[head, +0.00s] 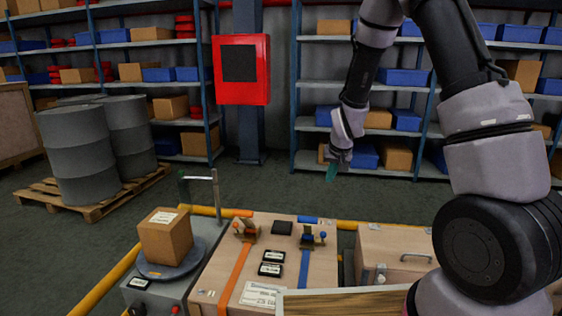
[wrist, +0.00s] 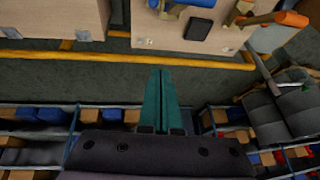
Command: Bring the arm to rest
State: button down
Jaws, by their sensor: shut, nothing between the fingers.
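My gripper (head: 332,171) hangs at the end of my raised arm, right of the middle in the head view, pointing down. Its teal fingers (wrist: 160,102) lie side by side and closed in the wrist view, with nothing between them. The gripper is in the air above and beyond the bench cases, apart from everything. My arm comes in from the right side of the head view, bent at the elbow.
A wooden case (head: 262,234) with orange and blue straps stands below, beside a cardboard box (head: 165,236) on a round blue plate. A yellow rail (head: 102,283) edges the area. Shelves (head: 310,84), a red cabinet (head: 241,69) and grey drums (head: 75,155) stand behind. Floor between is clear.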

jog(key=s+d+r, duration=0.1)
jog(key=s+r, duration=0.2)
jog(key=r, duration=0.3)
jog(key=s+d+r+m+y, duration=0.1)
jog(key=s+r, duration=0.2)
jog(key=r, duration=0.4)
jog(key=s+d+r, duration=0.2)
jog(key=s+r, duration=0.1)
jog(key=r, duration=0.3)
jog(key=s+d+r+t, duration=0.1)
jog(key=s+r, duration=0.4)
jog(key=s, duration=0.4)
jog(key=s+d+r+m, duration=0.1)
jog(key=s+r, duration=0.5)
jog(key=s, duration=0.4)
jog(key=shift+s+d+m+t, duration=0.2)
jog(key=shift+m+t, duration=0.1)
jog(key=shift+t, duration=0.1)
